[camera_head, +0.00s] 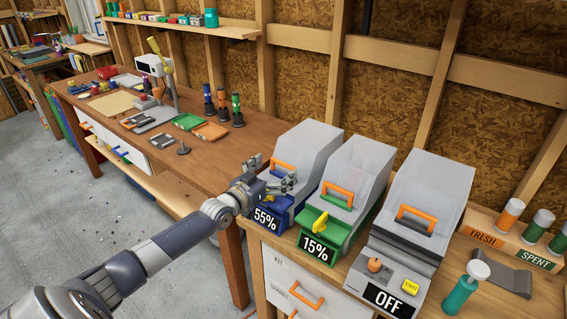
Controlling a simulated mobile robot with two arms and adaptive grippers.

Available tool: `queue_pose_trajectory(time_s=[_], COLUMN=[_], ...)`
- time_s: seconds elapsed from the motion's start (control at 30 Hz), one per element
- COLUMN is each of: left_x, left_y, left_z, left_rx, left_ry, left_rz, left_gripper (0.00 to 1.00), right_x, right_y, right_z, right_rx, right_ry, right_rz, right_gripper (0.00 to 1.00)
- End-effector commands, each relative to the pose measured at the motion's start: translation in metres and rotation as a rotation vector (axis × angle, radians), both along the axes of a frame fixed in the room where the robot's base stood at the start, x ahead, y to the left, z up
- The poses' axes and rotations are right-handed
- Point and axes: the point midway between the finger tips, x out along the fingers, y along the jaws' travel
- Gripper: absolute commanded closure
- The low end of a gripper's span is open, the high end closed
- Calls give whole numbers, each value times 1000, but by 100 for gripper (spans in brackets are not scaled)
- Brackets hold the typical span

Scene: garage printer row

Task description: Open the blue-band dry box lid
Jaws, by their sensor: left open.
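The blue-band dry box (308,147) is a grey box with a blue lower front and a "55%" label (266,219). It stands at the left end of the row of boxes. Its lid looks shut, with an orange handle (282,167) on the sloped front. My left gripper (273,173) is open at the front of this box, close to the orange handle. I cannot tell whether it touches the handle. The gripper hides part of the blue front. My right gripper is not in view.
A green-band box (356,167) labelled "15%" stands close on the right, then a larger grey box (436,192) labelled "OFF". A green bottle (461,294) and canisters are farther right. A wooden workbench (215,161) with tools and trays lies left.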

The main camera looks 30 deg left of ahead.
Motion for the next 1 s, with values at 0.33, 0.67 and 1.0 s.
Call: queue_pose_trajectory(time_s=[0.33,0.67,1.0], left_x=[34,38,37], left_y=[-2,-3,-3], left_z=[0,0,0], left_rx=[1,1,1], left_ry=[0,1,1], left_rz=[1,0,0], left_gripper=[1,1,62], right_x=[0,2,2], right_y=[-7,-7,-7], right_z=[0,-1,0], right_rx=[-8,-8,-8], right_ry=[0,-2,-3], right_rz=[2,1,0], right_gripper=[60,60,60])
